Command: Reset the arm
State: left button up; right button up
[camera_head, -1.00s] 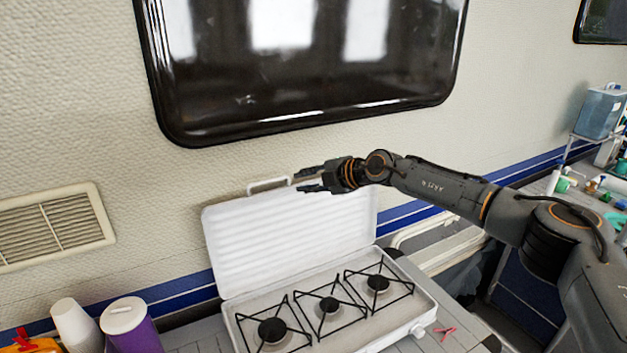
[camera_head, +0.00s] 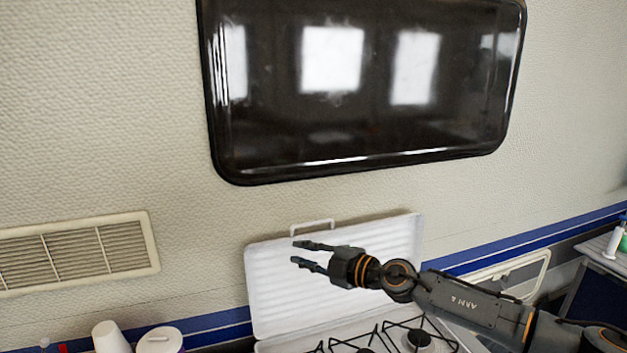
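My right arm comes in from the lower right. My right gripper (camera_head: 305,254) is open and empty, its two fingers pointing left. It is in front of the raised white stove lid (camera_head: 274,290), below the lid's handle (camera_head: 312,226). The stove (camera_head: 418,339) with its black burner grates shows only in part at the bottom edge. My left gripper is not in view.
A white cup (camera_head: 110,338) and a white-lidded container (camera_head: 161,338) stand at the bottom left. A vent (camera_head: 75,252) and a dark window (camera_head: 360,85) are in the wall. A counter (camera_head: 606,250) is at the far right.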

jog(key=s+a+f+m+t+h, duration=0.1)
jog(key=s+a+f+m+t, duration=0.15)
jog(key=s+m+t, duration=0.4)
jog(key=s+d+f+m+g+h, duration=0.5)
jog(key=s+d+f+m+h, duration=0.6)
jog(key=s+d+f+m, duration=0.4)
jog(key=s+d+f+g, duration=0.3)
jog(key=s, duration=0.4)
jog(key=s+d+f+g, duration=0.2)
jog(key=s+f, duration=0.1)
jog(key=s, duration=0.5)
jog(key=s+d+f+g, duration=0.3)
jog(key=s, duration=0.4)
notch_tip(320, 180, down, 35)
jog(key=s+g+b, duration=0.1)
jog(key=s+b, duration=0.1)
jog(key=b, duration=0.6)
pick_arm(q)
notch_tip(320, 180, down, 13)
jog(key=b, duration=0.5)
pick_arm(e)
jog(key=s+d+f+g+h, duration=0.1)
jog(key=s+d+f, duration=0.2)
jog(key=s+f, duration=1.3)
notch_tip(320, 180, down, 4)
jog(key=shift+f, duration=0.1)
